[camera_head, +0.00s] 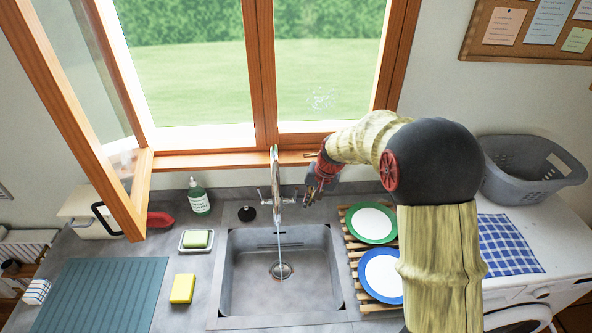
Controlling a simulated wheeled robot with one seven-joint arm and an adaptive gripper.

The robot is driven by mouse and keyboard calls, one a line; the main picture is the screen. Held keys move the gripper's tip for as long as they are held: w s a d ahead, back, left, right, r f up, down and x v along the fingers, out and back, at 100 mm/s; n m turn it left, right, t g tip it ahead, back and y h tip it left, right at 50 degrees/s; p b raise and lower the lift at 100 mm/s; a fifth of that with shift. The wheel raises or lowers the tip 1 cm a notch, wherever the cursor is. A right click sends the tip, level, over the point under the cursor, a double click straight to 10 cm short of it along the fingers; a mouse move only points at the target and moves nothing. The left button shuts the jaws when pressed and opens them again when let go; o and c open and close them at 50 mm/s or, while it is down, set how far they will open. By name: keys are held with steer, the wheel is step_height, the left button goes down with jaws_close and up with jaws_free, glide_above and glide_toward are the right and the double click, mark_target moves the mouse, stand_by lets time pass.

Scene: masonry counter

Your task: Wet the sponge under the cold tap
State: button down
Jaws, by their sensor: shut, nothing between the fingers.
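A yellow sponge (182,289) lies on the grey counter to the left of the sink. The tap (276,180) stands at the back of the sink (228,285), with small handles at its sides. A thin stream of water (281,252) falls from its spout to the drain. My gripper (312,196) is just right of the tap, near its right handle. It is shut and holds nothing. Whether it touches the handle cannot be told, as the fingers are small and dark here.
A green sponge or soap (196,239) sits in a dish left of the sink. A soap bottle (199,199) stands behind it. A wooden rack (351,258) with two plates is right of the sink. An open window sash (75,105) juts inward at left.

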steer(key=w+a+r+n+t+h+p, duration=0.25)
steer(key=w+n+p, duration=0.2)
steer(key=w, duration=0.65)
steer(key=w+a+f+n, duration=0.1)
steer(key=w+f, duration=0.4)
steer(key=f, duration=0.3)
steer(key=shift+f+t+y, duration=0.2)
steer(key=shift+t+y, duration=0.15)
steer(key=shift+y, duration=0.1)
steer(key=shift+s, duration=0.15)
steer(key=shift+s+d+f+b, duration=0.1)
steer(key=shift+s+b, duration=0.75)
steer(key=shift+s, duration=0.15)
